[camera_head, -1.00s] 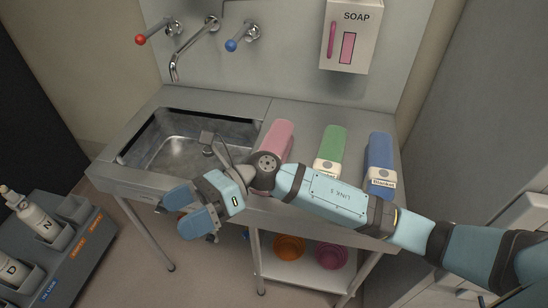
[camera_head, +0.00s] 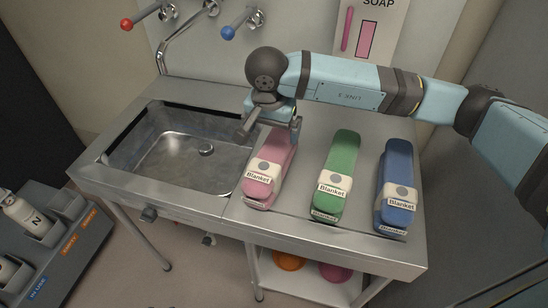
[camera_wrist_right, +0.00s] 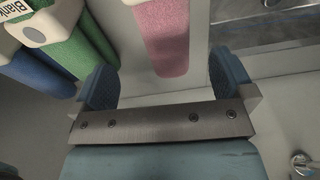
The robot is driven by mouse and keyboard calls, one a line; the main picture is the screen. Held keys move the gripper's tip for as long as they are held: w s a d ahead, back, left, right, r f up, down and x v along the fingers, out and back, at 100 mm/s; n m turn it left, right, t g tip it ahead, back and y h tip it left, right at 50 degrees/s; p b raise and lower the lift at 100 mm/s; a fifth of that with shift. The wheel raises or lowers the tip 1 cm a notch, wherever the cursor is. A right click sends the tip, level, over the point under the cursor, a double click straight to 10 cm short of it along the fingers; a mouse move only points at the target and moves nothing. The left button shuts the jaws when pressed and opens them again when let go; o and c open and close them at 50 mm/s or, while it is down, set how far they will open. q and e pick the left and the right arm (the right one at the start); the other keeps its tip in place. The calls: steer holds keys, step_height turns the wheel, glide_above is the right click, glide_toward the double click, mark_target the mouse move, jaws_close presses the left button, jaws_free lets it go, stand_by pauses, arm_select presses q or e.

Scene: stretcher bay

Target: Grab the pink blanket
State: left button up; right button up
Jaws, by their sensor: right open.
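The pink blanket (camera_head: 268,160) is a rolled bundle with a white "Blanket" label, lying on the steel counter just right of the sink basin. My right gripper (camera_head: 284,132) is over the far end of this roll, pointing down. In the right wrist view the gripper (camera_wrist_right: 164,80) is open, with its two blue fingers spread wide. The pink blanket (camera_wrist_right: 171,38) shows between and beyond the fingers there, with its end near the gap. I cannot tell whether the fingers touch it. My left gripper is not in view.
A green blanket (camera_head: 337,170) and a blue blanket (camera_head: 397,180) lie to the right on the counter (camera_head: 300,225). The sink basin (camera_head: 180,165) is at left. The tap (camera_head: 185,45) and soap dispenser (camera_head: 372,35) are on the back wall. A grey bottle rack (camera_head: 60,250) stands lower left.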

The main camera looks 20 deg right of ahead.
mark_target(273, 149)
steer(key=f, duration=0.3)
steer(key=w+f+p, duration=0.1)
steer(key=f, duration=0.6)
steer(key=shift+w+d+f, duration=0.15)
steer(key=shift+w+d, duration=0.05)
steer(key=shift+d, duration=0.2)
steer(key=c, duration=1.2)
steer(key=shift+o, duration=0.2)
